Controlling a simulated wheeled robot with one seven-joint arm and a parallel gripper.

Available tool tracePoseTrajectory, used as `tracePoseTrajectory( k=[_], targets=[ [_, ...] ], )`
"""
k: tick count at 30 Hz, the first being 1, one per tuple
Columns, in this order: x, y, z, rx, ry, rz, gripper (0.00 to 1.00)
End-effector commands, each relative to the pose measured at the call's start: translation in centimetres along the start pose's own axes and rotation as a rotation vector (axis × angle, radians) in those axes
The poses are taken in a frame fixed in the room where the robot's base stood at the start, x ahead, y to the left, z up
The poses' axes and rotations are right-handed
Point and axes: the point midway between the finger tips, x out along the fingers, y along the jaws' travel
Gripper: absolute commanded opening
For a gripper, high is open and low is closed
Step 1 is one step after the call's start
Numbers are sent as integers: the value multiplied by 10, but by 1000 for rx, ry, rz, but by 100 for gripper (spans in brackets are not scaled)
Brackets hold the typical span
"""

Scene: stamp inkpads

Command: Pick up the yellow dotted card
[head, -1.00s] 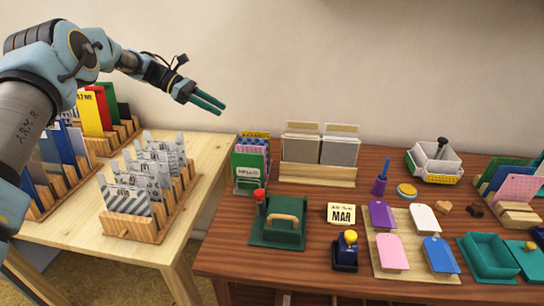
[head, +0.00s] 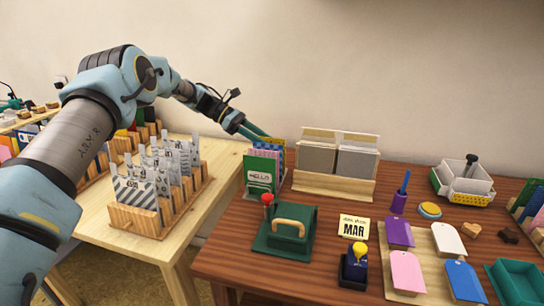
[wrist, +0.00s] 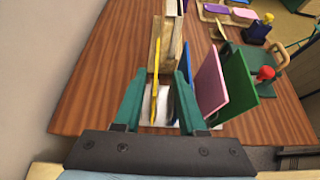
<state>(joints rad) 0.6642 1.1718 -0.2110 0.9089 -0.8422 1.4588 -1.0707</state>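The yellow dotted card (wrist: 156,65) stands upright in the card rack and shows edge-on as a thin yellow strip in the wrist view. In the head view only its top edge (head: 277,142) shows, behind the other cards. My gripper (wrist: 157,88) is open, with one teal finger on each side of the yellow card. I see a gap between the card and each finger. In the head view my gripper (head: 256,134) reaches the top of the rack from the back left, and its tips partly cover the card.
A pink card (wrist: 210,85) and a green card (wrist: 239,76) stand just right of my right finger. A wooden holder with grey cards (head: 332,187) stands beside the rack. A green stamp press (head: 287,234) is in front. The wall is close behind.

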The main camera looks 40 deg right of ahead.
Motion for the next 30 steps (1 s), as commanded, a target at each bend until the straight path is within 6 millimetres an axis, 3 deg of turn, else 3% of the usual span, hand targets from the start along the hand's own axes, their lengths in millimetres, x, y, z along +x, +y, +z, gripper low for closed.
tracePoseTrajectory(
  k=[8, 18, 24, 30],
  targets=[
    [17, 1, 2, 0, 1, -1, 40],
    [61, 5, 4, -1, 0, -1, 40],
    [63, 6, 3, 0, 0, 1, 40],
    [63, 6, 3, 0, 0, 1, 20]
  ],
)
